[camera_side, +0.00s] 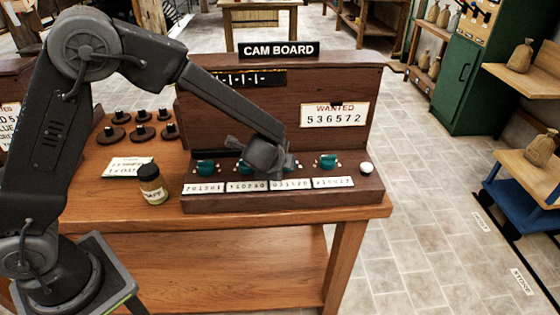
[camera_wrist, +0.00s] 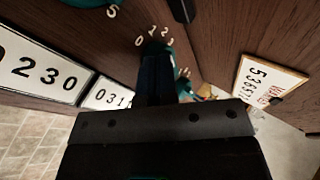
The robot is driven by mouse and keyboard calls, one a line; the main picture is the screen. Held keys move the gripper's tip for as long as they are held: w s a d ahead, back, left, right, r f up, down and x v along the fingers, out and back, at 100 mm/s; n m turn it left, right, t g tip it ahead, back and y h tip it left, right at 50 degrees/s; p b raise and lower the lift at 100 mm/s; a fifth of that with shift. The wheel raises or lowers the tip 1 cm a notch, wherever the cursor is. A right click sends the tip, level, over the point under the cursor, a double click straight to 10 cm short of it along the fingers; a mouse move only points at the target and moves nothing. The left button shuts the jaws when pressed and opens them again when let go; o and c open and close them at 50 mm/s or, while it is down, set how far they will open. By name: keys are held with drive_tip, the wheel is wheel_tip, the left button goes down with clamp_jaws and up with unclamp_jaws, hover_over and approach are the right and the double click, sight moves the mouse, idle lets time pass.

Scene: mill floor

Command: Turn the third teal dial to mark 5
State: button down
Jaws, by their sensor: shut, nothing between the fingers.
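The cam board (camera_side: 225,200) is a wooden panel with a row of teal dials above white number plates. In the side view the first dial (camera_side: 205,167) is at the left and the fourth dial (camera_side: 328,161) at the right. My gripper (camera_side: 268,165) is down at the middle of the row and partly hides the third dial (camera_side: 290,163). In the wrist view my gripper (camera_wrist: 157,65) is shut and empty, its tips at or just above the third dial (camera_wrist: 153,46), with marks 0, 1, 2 showing around it. Contact and the dial's pointer cannot be told.
A WANTED card (camera_side: 335,116) reading 536572 is on the upright back panel. A white button (camera_side: 366,168) is at the board's right end. A jar (camera_side: 152,184), a paper card (camera_side: 128,167) and several dark knobs (camera_side: 140,132) are on the bench to the left.

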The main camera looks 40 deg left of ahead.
drive_tip(key=shift+w+a+m+t+h, duration=0.1)
drive_tip(key=shift+a+m+t+h, duration=0.1)
drive_tip(key=shift+m+h, duration=0.45)
drive_tip(key=shift+a+m+t+h, duration=0.1)
drive_tip(key=shift+a+m+h, duration=0.1)
drive_tip(key=shift+m+h, duration=0.4)
drive_tip(key=shift+a+m, duration=0.15)
drive_tip(key=shift+m, duration=0.4)
drive_tip(key=shift+w+a, duration=0.55)
drive_tip(key=shift+a, duration=0.2)
drive_tip(key=shift+w+a, duration=0.25)
drive_tip(key=shift+w, duration=0.25)
drive_tip(key=shift+w+a, duration=0.1)
drive_tip(key=shift+w, duration=0.25)
